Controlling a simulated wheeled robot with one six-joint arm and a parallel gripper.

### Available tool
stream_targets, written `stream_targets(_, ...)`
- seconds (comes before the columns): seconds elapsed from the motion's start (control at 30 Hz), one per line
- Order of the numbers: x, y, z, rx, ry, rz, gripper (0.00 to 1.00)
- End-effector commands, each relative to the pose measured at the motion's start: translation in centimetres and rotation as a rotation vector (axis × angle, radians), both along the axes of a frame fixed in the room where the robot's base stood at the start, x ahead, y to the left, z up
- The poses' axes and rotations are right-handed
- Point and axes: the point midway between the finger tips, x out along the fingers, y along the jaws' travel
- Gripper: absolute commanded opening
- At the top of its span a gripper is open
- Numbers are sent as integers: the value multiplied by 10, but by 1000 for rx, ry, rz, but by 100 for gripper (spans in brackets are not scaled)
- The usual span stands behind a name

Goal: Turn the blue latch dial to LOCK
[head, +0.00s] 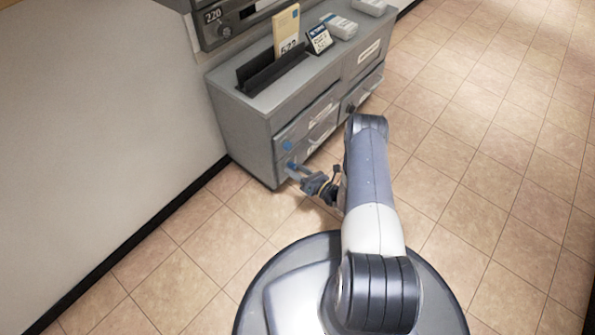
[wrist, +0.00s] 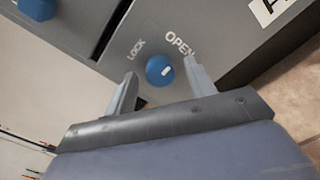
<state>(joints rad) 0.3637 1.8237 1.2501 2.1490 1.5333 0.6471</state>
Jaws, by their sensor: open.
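The blue latch dial (wrist: 157,68) is on a grey cabinet front in the wrist view, with LOCK printed to its upper left and OPEN to its upper right. A short white mark on the dial lies right of its middle, on the OPEN side. My gripper (wrist: 162,84) is open, with one finger on each side of the dial. I cannot tell whether the fingers touch it. In the head view my gripper (head: 299,174) is at the cabinet's lower front corner, and the dial (head: 292,165) is small there.
Another blue knob (wrist: 38,8) sits on the panel above, also in the head view (head: 287,146). The grey cabinet (head: 241,137) carries a black rack (head: 270,72), a tan envelope (head: 287,34) and a small sign (head: 319,40). The tiled floor (head: 450,150) to the right is clear.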

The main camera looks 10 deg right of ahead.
Motion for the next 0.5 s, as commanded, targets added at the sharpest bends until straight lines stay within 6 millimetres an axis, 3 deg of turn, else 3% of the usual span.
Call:
stream_targets(0.17, 0, 0, 0, 0, 0, 0, 51)
stream_targets(0.5, 0, 0, 0, 0, 0, 0, 24)
